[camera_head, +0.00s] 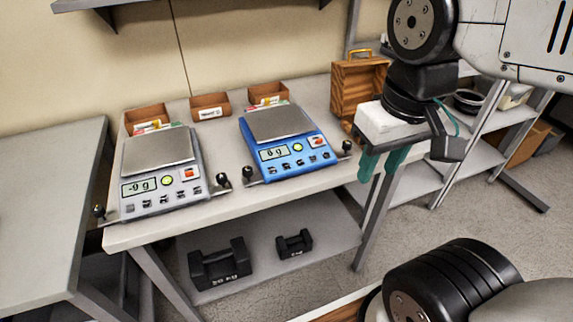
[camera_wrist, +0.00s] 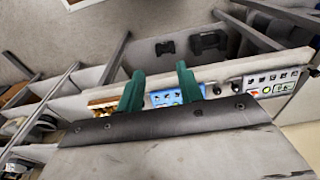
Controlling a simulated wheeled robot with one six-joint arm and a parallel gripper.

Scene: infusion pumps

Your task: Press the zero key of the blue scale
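The blue scale (camera_head: 290,160) sits on the bench, with a grey weighing plate (camera_head: 278,124) on top. Its display (camera_head: 273,154) shows a figure in g that looks like 0. A round yellow-green button, a red-orange button (camera_head: 317,141) and a row of small dark-marked keys (camera_head: 288,170) are on its front panel. The key labels are too small to read. My gripper (camera_head: 380,168) points down beside the bench's right front edge, right of the blue scale and apart from it. Its green fingers stand apart and empty in the wrist view (camera_wrist: 160,72), where part of the blue scale (camera_wrist: 166,98) shows beyond them.
A similar white scale (camera_head: 160,172) stands left of the blue one. Black-knobbed posts (camera_head: 347,147) flank the scales at the bench front. Small bins (camera_head: 210,106) and a wooden case (camera_head: 358,85) stand behind. Dark weights (camera_head: 220,264) lie on the lower shelf.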

